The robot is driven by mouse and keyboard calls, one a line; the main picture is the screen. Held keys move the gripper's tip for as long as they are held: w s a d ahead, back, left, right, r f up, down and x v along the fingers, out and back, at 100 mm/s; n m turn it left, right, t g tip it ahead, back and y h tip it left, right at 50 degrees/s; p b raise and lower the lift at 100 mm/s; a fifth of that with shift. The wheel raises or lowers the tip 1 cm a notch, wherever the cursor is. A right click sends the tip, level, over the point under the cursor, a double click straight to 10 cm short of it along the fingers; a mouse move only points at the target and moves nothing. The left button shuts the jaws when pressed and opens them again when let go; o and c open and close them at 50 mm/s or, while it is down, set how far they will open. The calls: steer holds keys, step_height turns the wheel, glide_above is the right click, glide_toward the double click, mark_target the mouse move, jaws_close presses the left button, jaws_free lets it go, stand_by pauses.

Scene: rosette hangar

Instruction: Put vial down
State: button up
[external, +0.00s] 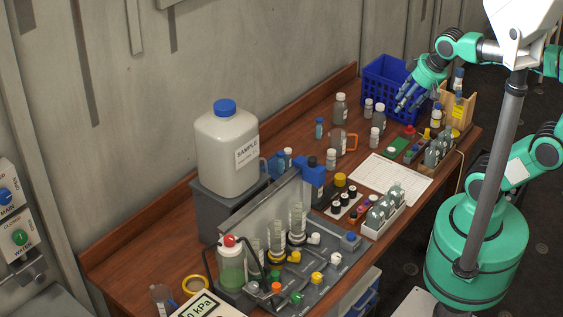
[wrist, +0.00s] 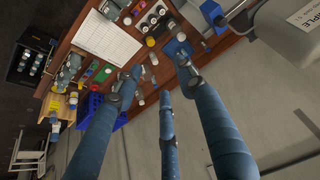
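My gripper (external: 408,96) is over the far right part of the wooden bench, near the blue crate. In the wrist view its blue fingers (wrist: 160,70) are spread apart, and I see no vial held between them. Several small bottles and vials stand on the bench below, such as a white-capped one (external: 374,138), a grey bottle (external: 340,108) and a blue-capped vial (external: 319,128). More vials stand in a wooden rack (external: 462,108) to the right of the gripper. I cannot tell which vial the task means.
A blue crate (external: 375,82) stands at the bench's far end. A white sheet (external: 390,178) lies in the middle; the wrist view shows it too (wrist: 105,38). A large sample jug (external: 226,145) and a grey rig with valves (external: 300,275) fill the left side.

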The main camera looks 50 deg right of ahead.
steer(key=s, duration=0.1)
steer(key=s+f, duration=0.1)
steer(key=s, duration=0.1)
steer(key=shift+s, duration=0.2)
step_height(320, 180, down, 6)
steer(key=b, duration=0.6)
steer(key=shift+o, duration=0.6)
steer(key=shift+w, duration=0.1)
